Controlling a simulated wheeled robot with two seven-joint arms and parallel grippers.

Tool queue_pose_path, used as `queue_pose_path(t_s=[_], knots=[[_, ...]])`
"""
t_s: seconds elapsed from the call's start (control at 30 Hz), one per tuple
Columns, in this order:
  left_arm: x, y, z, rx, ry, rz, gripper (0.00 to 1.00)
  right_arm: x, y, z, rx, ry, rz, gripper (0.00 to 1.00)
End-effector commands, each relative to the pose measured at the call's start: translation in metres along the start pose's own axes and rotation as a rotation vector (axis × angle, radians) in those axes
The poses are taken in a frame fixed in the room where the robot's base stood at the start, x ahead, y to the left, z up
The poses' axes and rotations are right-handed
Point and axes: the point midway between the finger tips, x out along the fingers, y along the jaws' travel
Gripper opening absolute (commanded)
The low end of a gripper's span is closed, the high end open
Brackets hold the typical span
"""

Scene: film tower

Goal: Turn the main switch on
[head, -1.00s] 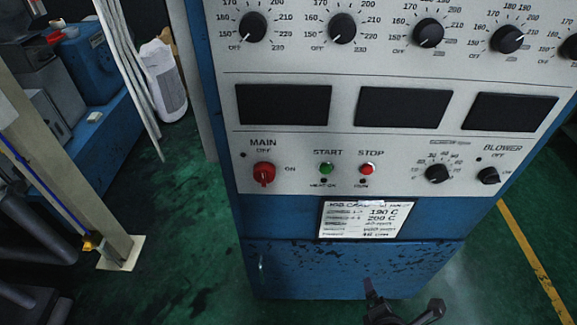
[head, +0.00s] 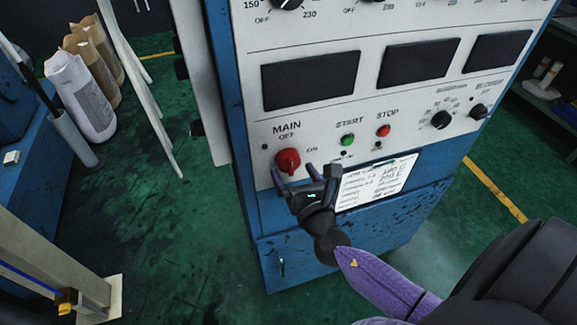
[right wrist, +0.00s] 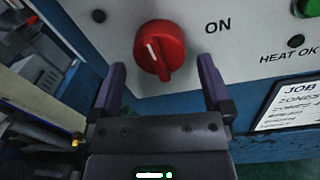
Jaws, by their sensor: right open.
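The red main switch (head: 288,161) is a rotary knob on the pale control panel, under the label MAIN, with OFF above and ON to its right. In the right wrist view the knob (right wrist: 160,48) has a white mark at its upper left, pointing up rather than to ON. My right gripper (head: 306,175) is open and empty just below and in front of the knob. In the right wrist view its two fingers (right wrist: 160,85) stand apart on either side, below the knob, seemingly not touching it. My left gripper is not in view.
A green START button (head: 347,140) and red STOP button (head: 383,130) are right of the switch. A white job card (head: 372,185) is below them. The BLOWER knob (head: 478,111) is further right. A beige post (head: 60,265) stands at lower left. Green floor lies left of the cabinet.

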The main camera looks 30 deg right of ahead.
Motion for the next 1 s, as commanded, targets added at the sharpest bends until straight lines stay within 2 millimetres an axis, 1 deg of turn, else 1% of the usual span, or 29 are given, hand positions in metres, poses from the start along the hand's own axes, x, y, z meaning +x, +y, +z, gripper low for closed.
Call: queue_pose_path(t_s=[0.03, 0.13, 0.23, 0.43, 0.47, 0.5, 0.57, 0.6, 0.67, 0.7, 0.77, 0.8, 0.83, 0.87, 1.0], knots=[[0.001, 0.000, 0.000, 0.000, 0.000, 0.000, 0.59, 0.007, 0.000, -0.001, 0.000, -0.001, 0.000, 1.00], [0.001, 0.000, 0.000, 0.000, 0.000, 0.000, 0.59, 0.016, 0.000, -0.001, 0.001, 0.000, -0.001, 1.00], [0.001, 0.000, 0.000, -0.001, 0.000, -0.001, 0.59, 0.019, 0.000, -0.001, 0.000, 0.002, -0.001, 1.00], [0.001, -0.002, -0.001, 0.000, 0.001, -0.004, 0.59, 0.019, 0.000, -0.001, 0.001, 0.002, 0.000, 1.00], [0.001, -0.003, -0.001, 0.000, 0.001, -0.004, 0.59, 0.019, 0.000, -0.001, 0.001, 0.002, 0.000, 0.96], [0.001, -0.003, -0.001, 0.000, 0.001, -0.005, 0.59, 0.019, 0.000, -0.001, 0.001, 0.002, 0.000, 0.87], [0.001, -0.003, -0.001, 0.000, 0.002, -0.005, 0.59, 0.019, 0.000, -0.001, 0.001, 0.002, 0.000, 0.75], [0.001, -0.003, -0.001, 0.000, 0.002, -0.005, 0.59, 0.019, 0.000, -0.001, 0.001, 0.002, 0.000, 0.66], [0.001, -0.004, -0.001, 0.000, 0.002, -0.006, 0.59, 0.019, 0.000, -0.001, 0.001, 0.002, 0.000, 0.53], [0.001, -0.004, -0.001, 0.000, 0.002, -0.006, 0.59, 0.019, 0.000, -0.001, 0.001, 0.002, 0.000, 0.45], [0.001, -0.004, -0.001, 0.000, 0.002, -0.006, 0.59, 0.019, 0.000, -0.001, 0.001, 0.002, 0.000, 0.32], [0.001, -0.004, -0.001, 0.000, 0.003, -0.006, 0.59, 0.019, 0.000, -0.001, 0.001, 0.002, 0.000, 0.24], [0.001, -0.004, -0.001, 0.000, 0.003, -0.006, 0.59, 0.019, 0.000, -0.001, 0.001, 0.002, 0.000, 0.17], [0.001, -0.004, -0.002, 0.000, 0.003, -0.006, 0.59, 0.019, 0.000, -0.001, 0.001, 0.002, 0.000, 0.13], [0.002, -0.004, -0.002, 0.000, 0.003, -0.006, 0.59, 0.019, 0.000, -0.001, 0.007, 0.002, 0.000, 0.13]])
